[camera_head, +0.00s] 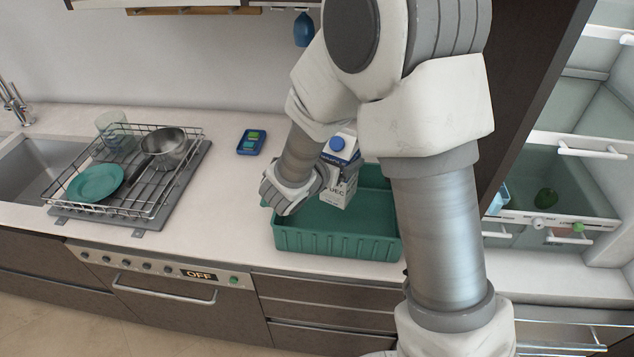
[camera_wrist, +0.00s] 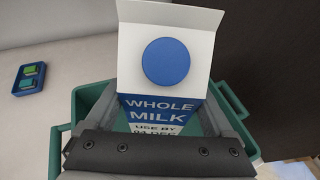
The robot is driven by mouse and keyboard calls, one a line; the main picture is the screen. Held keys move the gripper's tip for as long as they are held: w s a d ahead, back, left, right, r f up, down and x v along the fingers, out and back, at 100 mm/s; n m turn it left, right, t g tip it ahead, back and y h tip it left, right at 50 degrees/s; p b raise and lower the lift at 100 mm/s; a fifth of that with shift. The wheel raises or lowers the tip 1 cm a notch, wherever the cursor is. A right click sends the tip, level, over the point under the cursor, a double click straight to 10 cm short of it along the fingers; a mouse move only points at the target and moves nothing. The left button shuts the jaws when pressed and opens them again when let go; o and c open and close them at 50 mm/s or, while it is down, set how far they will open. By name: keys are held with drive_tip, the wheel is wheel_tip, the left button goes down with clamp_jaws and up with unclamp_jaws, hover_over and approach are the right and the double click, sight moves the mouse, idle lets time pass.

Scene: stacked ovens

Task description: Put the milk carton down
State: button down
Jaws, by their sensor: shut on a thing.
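The milk carton (camera_head: 338,147) is white and blue with a blue cap, and stands nearly upright over the green crate (camera_head: 336,246). My gripper (camera_head: 330,180) is shut on the carton from its left side. In the wrist view the carton (camera_wrist: 170,62) fills the middle, with "WHOLE MILK" facing me, between the two grey fingers of my gripper (camera_wrist: 158,112).
A dish rack (camera_head: 150,200) with a pan (camera_head: 168,148) and a teal plate (camera_head: 95,183) stands at left beside the sink (camera_head: 45,168). A small blue tray (camera_head: 251,142) lies behind the crate. The counter (camera_head: 220,215) between rack and crate is clear. An open fridge (camera_head: 570,180) is at right.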

drive_tip(key=w+a+f+p, duration=0.1)
drive_tip(key=a+f, duration=0.5)
drive_tip(key=f, duration=0.1)
drive_tip(key=shift+f, duration=0.4)
idle(0.3)
unclamp_jaws()
